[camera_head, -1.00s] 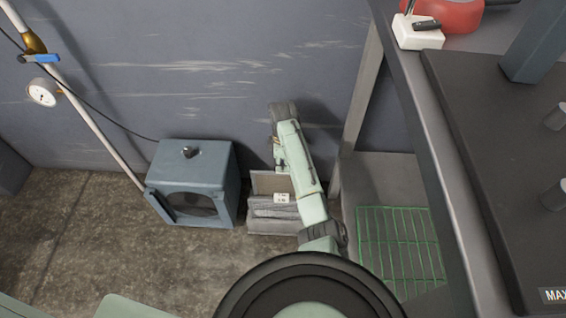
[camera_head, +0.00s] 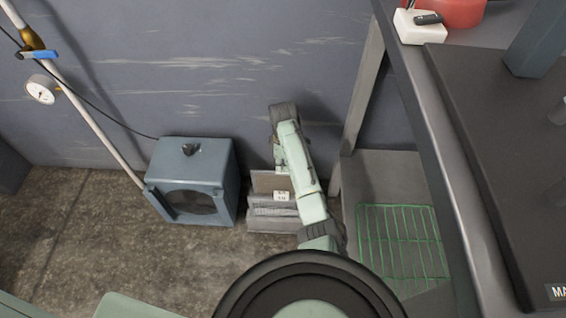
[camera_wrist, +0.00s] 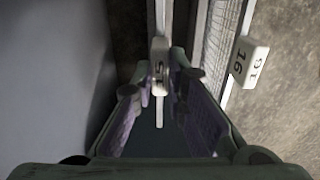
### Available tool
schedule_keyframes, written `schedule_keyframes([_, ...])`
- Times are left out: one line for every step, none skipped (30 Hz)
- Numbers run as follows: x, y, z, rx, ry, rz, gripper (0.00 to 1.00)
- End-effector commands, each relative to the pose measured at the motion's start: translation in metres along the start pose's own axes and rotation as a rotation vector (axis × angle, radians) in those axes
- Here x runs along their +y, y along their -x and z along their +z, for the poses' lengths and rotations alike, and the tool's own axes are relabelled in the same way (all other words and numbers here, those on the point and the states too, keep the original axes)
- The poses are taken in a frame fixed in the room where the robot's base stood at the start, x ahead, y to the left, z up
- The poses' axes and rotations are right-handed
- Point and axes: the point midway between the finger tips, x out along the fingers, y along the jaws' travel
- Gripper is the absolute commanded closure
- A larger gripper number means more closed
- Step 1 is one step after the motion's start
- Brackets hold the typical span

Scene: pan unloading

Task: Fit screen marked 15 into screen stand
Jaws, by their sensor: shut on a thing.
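The screen marked 15 (camera_wrist: 159,68) shows edge-on in the wrist view as a thin pale strip with a small tag. My gripper (camera_wrist: 159,80) has its purple-padded fingers on either side of this strip and is shut on it. Beside it to the right is a mesh screen with a white tag marked 16 (camera_wrist: 250,62). In the head view, the screen stand (camera_head: 262,225) is on the floor by the wall, with screens and a white tag in it. How deep screen 15 sits in a slot cannot be told.
A blue-grey box with a round opening (camera_head: 192,165) stands left of the stand. A bench (camera_head: 455,150) with a lower shelf and a green wire rack (camera_head: 402,245) is close on the right. The wall is just behind. Open concrete floor lies at front left.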

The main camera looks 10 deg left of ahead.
Motion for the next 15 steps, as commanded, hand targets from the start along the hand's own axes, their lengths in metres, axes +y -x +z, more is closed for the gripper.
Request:
schedule_keyframes([0.0001,-0.0009,0.0,0.0,0.0,0.0,1.0])
schedule_keyframes([0.0001,-0.0013,0.0,0.0,0.0,0.0,1.0])
schedule_keyframes([0.0001,-0.0018,0.0,0.0,0.0,0.0,1.0])
schedule_keyframes([0.0002,-0.0022,0.0,0.0,0.0,0.0,1.0])
schedule_keyframes([0.0002,-0.0026,0.0,0.0,0.0,0.001,1.0])
schedule_keyframes([0.0002,-0.0032,0.0,0.0,0.0,0.001,1.0])
schedule_keyframes([0.0002,-0.0036,-0.0001,0.0,0.0,0.001,1.0])
schedule_keyframes([0.0002,-0.004,-0.0001,0.0,0.0,0.001,1.0])
schedule_keyframes([0.0002,-0.0046,-0.0001,0.0,0.0,0.001,1.0])
schedule_keyframes([0.0002,-0.005,-0.0001,0.0,0.0,0.001,1.0])
schedule_keyframes([0.0002,-0.0054,-0.0001,0.0,0.0,0.001,1.0])
schedule_keyframes([0.0002,-0.0059,-0.0001,0.0,0.0,0.001,1.0])
schedule_keyframes([0.0002,-0.0064,-0.0001,0.0,0.0,0.001,1.0])
schedule_keyframes([0.0002,-0.0068,-0.0001,0.0,0.0,0.001,1.0])
schedule_keyframes([0.0002,-0.0073,-0.0001,0.0,0.0,0.001,1.0])
